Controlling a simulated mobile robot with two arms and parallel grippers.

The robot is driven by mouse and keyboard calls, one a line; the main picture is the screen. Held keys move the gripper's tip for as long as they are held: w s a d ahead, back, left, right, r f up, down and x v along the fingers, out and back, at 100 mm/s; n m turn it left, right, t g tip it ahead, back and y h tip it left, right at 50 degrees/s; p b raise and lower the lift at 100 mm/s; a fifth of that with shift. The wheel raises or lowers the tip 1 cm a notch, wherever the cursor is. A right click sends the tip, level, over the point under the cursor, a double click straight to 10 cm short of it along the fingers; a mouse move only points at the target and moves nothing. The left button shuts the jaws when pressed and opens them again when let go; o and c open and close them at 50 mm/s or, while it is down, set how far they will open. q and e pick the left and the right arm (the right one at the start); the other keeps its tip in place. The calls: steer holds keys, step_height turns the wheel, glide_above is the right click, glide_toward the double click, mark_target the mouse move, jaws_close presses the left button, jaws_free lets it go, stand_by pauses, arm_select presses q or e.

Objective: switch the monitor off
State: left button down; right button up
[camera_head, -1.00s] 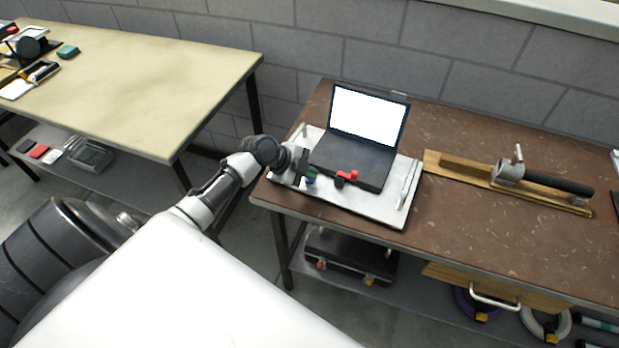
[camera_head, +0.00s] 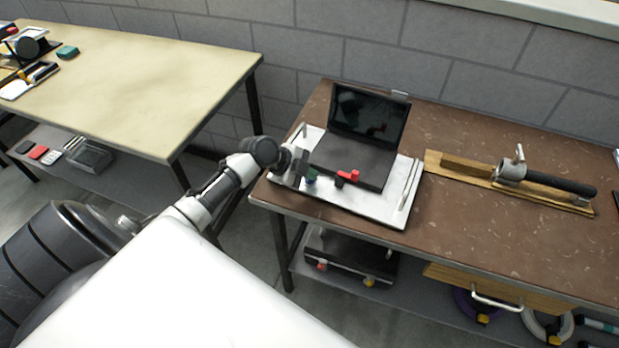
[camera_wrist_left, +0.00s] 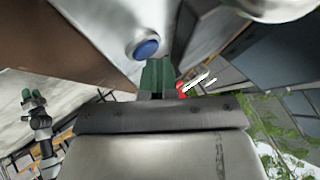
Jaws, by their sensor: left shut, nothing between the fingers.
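The monitor (camera_head: 368,113) is the upright screen of a black laptop-like unit on a white tray (camera_head: 375,211); its screen is dark. A red lever (camera_head: 349,175) sits on the unit's front edge; red parts also show in the left wrist view (camera_wrist_left: 181,87). A round blue button (camera_wrist_left: 146,48) in a metal ring is on the pale surface in the left wrist view. My left gripper (camera_head: 311,176) is at the tray's front left. In the wrist view its green fingertips (camera_wrist_left: 157,74) are together and empty, close beside the blue button.
The tray stands on a brown workbench (camera_head: 460,215) against a grey block wall. A wooden board with a clamp-like tool (camera_head: 535,183) lies to the right. A pale table (camera_head: 150,85) stands at the left, with a floor gap between.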

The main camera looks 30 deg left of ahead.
mark_target(309, 181)
arm_select(q)
steer(key=shift+r, duration=0.3)
steer(key=shift+r+p, duration=1.95)
steer(key=shift+r, duration=0.95)
